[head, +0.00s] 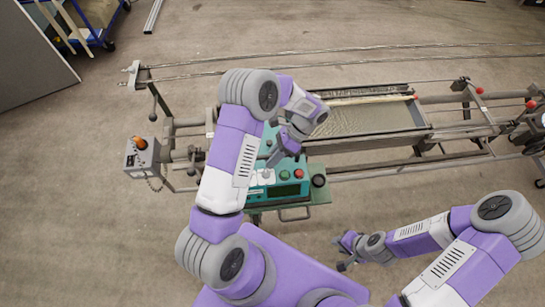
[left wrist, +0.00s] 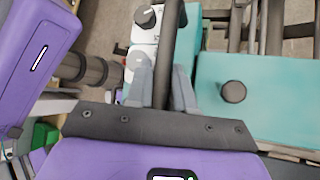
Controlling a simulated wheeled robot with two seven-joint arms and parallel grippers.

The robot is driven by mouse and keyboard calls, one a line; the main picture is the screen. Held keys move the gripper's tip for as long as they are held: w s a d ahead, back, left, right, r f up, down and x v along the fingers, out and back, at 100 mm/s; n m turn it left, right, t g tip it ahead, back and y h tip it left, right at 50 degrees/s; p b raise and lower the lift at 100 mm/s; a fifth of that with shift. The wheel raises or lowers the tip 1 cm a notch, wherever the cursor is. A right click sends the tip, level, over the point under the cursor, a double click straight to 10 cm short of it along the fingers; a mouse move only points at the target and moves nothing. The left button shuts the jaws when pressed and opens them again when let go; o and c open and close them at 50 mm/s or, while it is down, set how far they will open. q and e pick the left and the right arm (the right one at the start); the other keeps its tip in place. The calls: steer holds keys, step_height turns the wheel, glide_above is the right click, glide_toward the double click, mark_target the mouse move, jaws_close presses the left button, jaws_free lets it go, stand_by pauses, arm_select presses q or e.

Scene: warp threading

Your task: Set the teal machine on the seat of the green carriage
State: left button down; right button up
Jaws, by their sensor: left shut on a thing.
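The teal machine (head: 288,190) has a dark display, a red button, a green button and a black knob along its front. It is partly hidden by my left arm in the head view. My left gripper (left wrist: 167,90) is shut on the machine's dark bar handle; the teal body (left wrist: 270,105) shows on both sides of the bar. The green carriage (head: 317,196) shows its edge just below and right of the machine. I cannot tell whether the machine touches its seat. My right gripper (head: 347,252) is open and empty, to the lower right of the carriage, over the floor.
A long metal frame (head: 440,155) with rails and a grey trough (head: 370,118) runs behind the machine. A grey control box (head: 142,158) with an orange knob stands at the left. A blue cart (head: 98,38) is at the upper left. The floor at the lower left is clear.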

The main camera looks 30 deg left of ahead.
arm_select(q)
steer(key=c, duration=0.9)
jaws_free()
